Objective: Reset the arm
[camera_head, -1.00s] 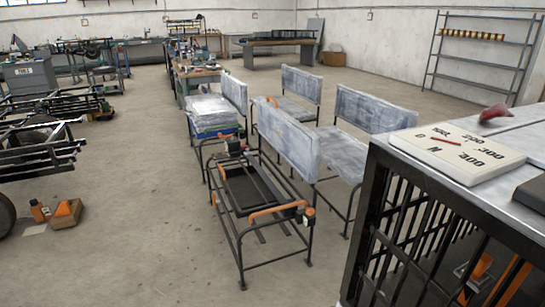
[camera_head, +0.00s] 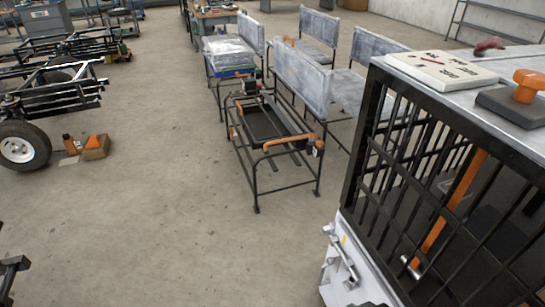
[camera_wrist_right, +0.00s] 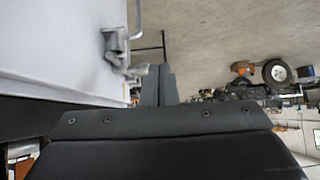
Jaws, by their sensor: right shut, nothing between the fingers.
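The orange arm (camera_head: 450,212) stands slanted behind the black bars of the machine's cage (camera_head: 400,150), with a metal end low down. Neither gripper is identifiable in the head view.
A white box with a metal latch (camera_head: 342,258) is at the cage's lower front. A black frame cart (camera_head: 270,130) and several grey-backed chairs (camera_head: 300,75) stand beyond. A wheeled trailer frame (camera_head: 50,95) is at left. The concrete floor between (camera_head: 170,210) is clear.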

